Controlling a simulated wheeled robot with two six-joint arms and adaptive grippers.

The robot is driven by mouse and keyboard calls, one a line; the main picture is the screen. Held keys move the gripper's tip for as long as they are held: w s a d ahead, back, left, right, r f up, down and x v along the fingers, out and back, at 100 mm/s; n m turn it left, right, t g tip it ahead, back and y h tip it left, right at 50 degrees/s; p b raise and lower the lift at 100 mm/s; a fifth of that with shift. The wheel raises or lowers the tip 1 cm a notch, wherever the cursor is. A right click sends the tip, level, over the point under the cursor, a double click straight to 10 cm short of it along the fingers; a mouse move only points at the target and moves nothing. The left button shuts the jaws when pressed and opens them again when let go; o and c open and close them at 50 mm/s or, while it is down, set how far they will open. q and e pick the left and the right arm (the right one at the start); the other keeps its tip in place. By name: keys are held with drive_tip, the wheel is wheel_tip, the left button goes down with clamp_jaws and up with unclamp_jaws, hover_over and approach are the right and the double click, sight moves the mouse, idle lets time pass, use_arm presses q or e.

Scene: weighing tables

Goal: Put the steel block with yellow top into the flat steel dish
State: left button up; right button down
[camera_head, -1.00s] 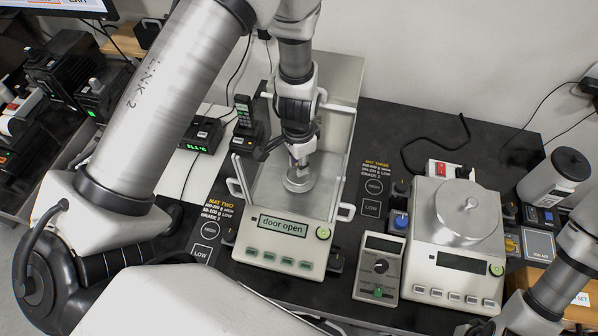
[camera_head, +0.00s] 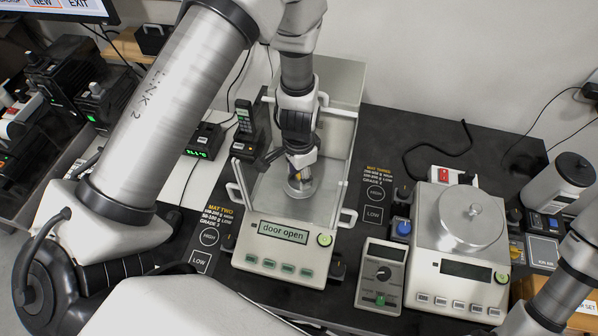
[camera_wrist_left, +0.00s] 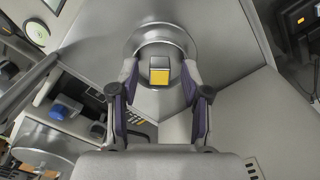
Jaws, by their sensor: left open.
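The steel block with yellow top (camera_wrist_left: 160,72) stands upright within the outline of the flat steel dish (camera_wrist_left: 128,46) in the left wrist view. In the head view, the dish (camera_head: 300,194) is inside the open-fronted chamber of the balance reading "door open". My left gripper (camera_head: 298,178) reaches down into the chamber over the dish. In the wrist view, its two fingers (camera_wrist_left: 158,98) are apart, one on each side of the block, with gaps visible. The block is mostly hidden in the head view. My right gripper is out of frame; only its arm shows at lower right.
The clear walls of the balance chamber (camera_head: 340,135) surround my left gripper closely. A second balance (camera_head: 455,270) with a lidded round pan stands to the right. A small control box (camera_head: 381,275) sits between the balances. A handset (camera_head: 244,117) stands left of the chamber.

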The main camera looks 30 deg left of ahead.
use_arm(q)
wheel_tip(320, 180, up, 12)
drive_tip(key=p, duration=0.8)
